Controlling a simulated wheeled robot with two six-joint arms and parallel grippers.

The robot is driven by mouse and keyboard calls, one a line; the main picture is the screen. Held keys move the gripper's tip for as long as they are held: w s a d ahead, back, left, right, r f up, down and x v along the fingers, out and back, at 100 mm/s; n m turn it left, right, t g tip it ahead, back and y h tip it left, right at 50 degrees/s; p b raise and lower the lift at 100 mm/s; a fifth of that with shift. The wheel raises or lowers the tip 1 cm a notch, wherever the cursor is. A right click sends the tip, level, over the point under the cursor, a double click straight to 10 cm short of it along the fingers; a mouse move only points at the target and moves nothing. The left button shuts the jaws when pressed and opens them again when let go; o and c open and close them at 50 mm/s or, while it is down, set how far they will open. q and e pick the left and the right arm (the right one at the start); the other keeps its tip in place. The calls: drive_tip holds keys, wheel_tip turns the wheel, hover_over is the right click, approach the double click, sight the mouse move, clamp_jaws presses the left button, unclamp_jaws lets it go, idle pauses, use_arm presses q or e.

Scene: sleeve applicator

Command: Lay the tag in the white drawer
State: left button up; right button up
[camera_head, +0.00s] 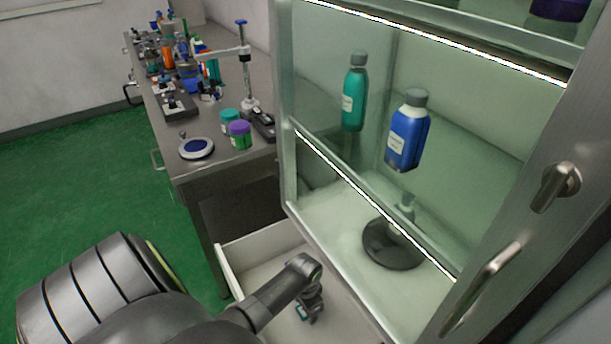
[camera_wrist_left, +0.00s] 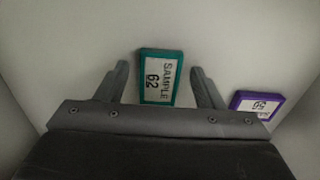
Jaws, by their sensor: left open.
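The white drawer (camera_head: 228,270) is pulled out below the glass cabinet, and my left gripper (camera_head: 307,312) reaches down into it. In the left wrist view the gripper (camera_wrist_left: 162,80) is open, with a teal-edged tag (camera_wrist_left: 158,78) reading "SAMPLE 62" between its fingers and a gap on each side. The tag seems to lie on the pale drawer floor. A purple-edged tag (camera_wrist_left: 257,104) lies just right of the right finger, its text partly unreadable. My right gripper is not in view.
The glass cabinet (camera_head: 290,150) rises over the drawer, with a teal bottle (camera_head: 354,95) and a blue bottle (camera_head: 407,135) inside. A metal bench (camera_head: 215,165) with jars and tools stands behind. Drawer walls close in on both sides of the gripper.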

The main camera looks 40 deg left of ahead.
use_arm(q)
wheel_tip(320, 180, up, 12)
drive_tip(key=p, duration=0.2)
idle(0.7)
